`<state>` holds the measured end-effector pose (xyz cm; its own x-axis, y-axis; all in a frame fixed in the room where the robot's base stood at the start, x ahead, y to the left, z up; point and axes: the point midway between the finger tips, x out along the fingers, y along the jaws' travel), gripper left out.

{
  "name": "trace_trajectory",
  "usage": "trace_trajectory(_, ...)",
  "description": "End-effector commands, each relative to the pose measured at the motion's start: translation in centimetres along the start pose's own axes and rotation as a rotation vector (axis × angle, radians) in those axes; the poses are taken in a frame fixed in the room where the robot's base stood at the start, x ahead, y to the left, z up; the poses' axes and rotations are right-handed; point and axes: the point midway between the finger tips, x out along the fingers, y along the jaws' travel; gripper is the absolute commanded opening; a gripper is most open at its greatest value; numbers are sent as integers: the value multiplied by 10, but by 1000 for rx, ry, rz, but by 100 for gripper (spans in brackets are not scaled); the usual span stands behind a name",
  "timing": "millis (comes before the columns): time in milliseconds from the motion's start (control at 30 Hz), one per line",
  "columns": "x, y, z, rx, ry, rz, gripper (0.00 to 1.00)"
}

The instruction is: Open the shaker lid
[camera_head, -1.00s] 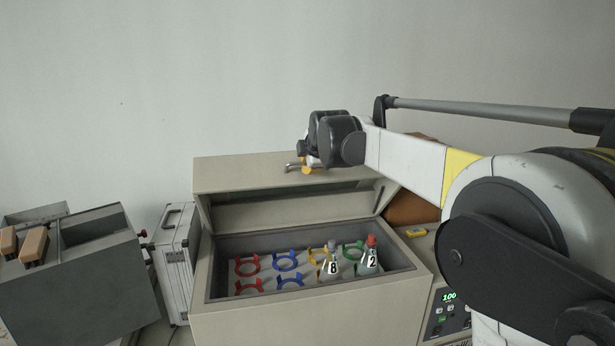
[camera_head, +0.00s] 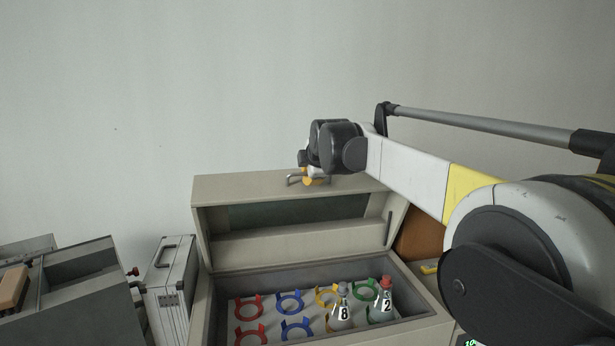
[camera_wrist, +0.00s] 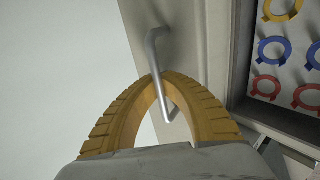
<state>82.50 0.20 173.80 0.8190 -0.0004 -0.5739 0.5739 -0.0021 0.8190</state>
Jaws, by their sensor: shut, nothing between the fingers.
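The shaker is a beige box with an open, raised lid (camera_head: 222,188); its dark window and inner face show in the head view. The lid's metal handle (camera_head: 293,179) is at its upper front edge, beside my gripper (camera_head: 309,181). In the wrist view my gripper (camera_wrist: 158,75) has its yellow fingers closed into an arch. The handle (camera_wrist: 157,60) crosses the fingertips and shows inside the arch; whether it is hooked through is unclear. The shaker body (camera_head: 207,318) holds colored clamps and two flasks, marked 8 (camera_head: 342,318) and 2 (camera_head: 382,308).
A silver case (camera_head: 170,280) stands left of the shaker, and a grey device (camera_head: 75,300) is farther left. An orange-brown object (camera_head: 418,245) is partly hidden behind the shaker at right. The space above the lid is clear up to the wall.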

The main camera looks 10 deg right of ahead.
Motion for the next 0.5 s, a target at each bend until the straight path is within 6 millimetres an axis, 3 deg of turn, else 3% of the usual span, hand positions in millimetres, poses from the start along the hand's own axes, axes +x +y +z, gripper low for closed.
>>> trace_trajectory(33,-2,3,0,0,0,5,3)
trace_trajectory(133,-2,2,0,0,0,5,31)
trace_trajectory(500,-6,1,0,0,0,2,31)
